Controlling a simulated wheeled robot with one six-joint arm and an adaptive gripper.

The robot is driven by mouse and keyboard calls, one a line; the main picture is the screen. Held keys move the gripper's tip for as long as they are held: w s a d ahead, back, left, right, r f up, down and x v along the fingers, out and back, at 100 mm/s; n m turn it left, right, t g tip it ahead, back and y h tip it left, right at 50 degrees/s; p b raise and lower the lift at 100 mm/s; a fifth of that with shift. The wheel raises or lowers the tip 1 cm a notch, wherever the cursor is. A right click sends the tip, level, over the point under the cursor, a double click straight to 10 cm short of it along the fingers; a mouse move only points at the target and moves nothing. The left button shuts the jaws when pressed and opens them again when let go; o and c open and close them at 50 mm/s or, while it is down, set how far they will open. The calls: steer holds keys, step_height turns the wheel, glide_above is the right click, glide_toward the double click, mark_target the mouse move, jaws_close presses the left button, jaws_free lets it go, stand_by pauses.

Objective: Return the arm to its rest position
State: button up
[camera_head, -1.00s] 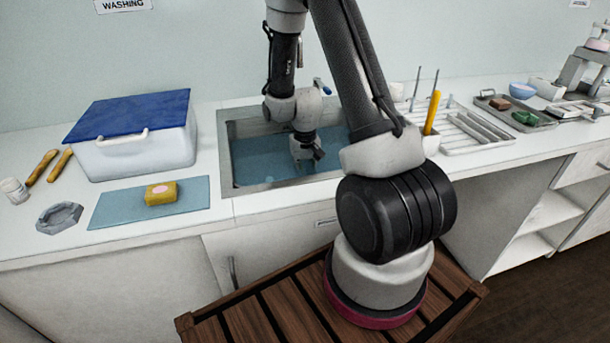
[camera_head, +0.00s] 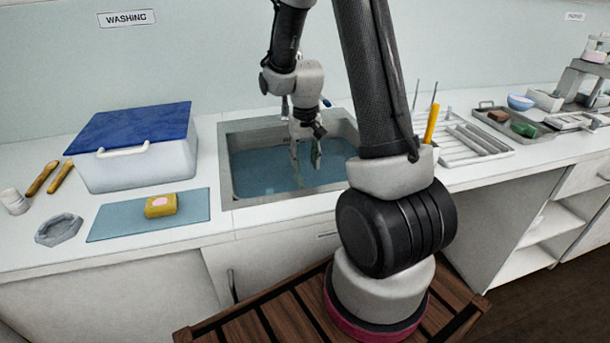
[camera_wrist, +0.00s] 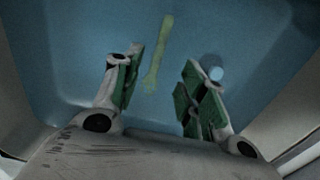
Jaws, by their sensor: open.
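My gripper (camera_head: 305,160) hangs fingers down over the sink (camera_head: 228,185), which holds blue water. Its two fingers are apart with nothing between them. In the wrist view, my gripper (camera_wrist: 160,95) shows green finger pads spread open. Beyond the fingertips, a yellowish-green elongated thing (camera_wrist: 158,55) lies in the blue basin, apart from the fingers. A small pale round spot (camera_wrist: 215,73) shows beside the right finger; I cannot tell what it is.
Left of the sink stand a white bin with a blue lid (camera_head: 140,165) and a blue mat (camera_head: 108,228) bearing a yellow sponge (camera_head: 160,205). Right of the sink are a drying rack (camera_head: 480,140) with an upright yellow-handled tool (camera_head: 431,123), and a tray (camera_head: 545,131).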

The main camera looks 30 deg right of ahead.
steer(key=s+a+r+n+t, duration=0.1)
steer(key=s+a+r+t, duration=0.1)
steer(key=s+r, duration=0.8)
steer(key=s+a+r+n+t, duration=0.2)
steer(key=s+r, duration=0.9)
steer(key=r, duration=0.2)
steer(key=shift+a+r, duration=0.2)
